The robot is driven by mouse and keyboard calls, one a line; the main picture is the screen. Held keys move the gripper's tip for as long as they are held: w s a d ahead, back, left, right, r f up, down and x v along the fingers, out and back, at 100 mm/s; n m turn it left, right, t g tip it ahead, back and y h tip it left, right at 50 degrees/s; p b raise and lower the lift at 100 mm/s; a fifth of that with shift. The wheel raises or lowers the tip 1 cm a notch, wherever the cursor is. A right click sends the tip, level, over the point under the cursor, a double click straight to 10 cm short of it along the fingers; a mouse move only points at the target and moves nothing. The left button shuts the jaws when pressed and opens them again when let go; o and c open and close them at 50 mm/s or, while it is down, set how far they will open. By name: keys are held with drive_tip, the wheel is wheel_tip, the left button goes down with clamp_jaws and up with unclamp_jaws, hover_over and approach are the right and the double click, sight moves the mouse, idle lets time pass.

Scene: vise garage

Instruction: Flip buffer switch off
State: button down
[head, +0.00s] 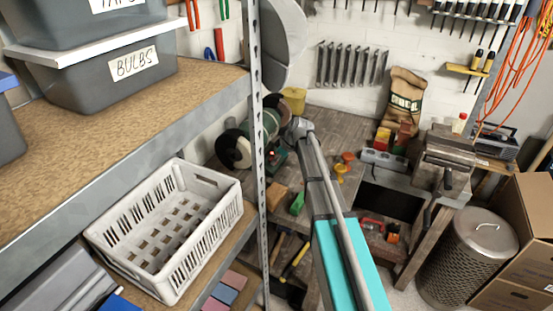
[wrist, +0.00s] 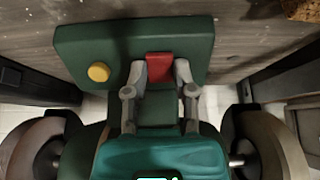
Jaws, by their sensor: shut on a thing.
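The buffer (head: 268,122) stands on the workbench in the head view, with a pale wheel (head: 235,150) at its left end. In the wrist view its green body (wrist: 160,152) lies between two round wheels. Its dark green base (wrist: 95,45) carries a yellow round button (wrist: 98,72) at the left and a red switch (wrist: 159,60) near the middle. My gripper (wrist: 162,76) is shut on the red switch, one grey finger on each side. I cannot tell the switch's position.
A metal shelf with a white crate (head: 168,232) and grey bins (head: 115,75) stands at the left, its upright (head: 257,180) close to the buffer. The workbench holds small coloured items and a vise (head: 447,157). A lidded metal bin (head: 470,252) stands at the right.

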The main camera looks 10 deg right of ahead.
drive_tip(key=shift+c, duration=2.2)
unclamp_jaws()
drive_tip(key=shift+s+f+b, duration=0.1)
drive_tip(key=shift+f+b, duration=0.1)
drive_tip(key=shift+b, duration=0.25)
drive_tip(key=shift+t+y, duration=0.3)
drive_tip(key=shift+y, duration=0.1)
drive_tip(key=shift+d+f+t+y+b, duration=0.15)
drive_tip(key=shift+t+y+b, duration=0.4)
drive_tip(key=shift+b, duration=0.6)
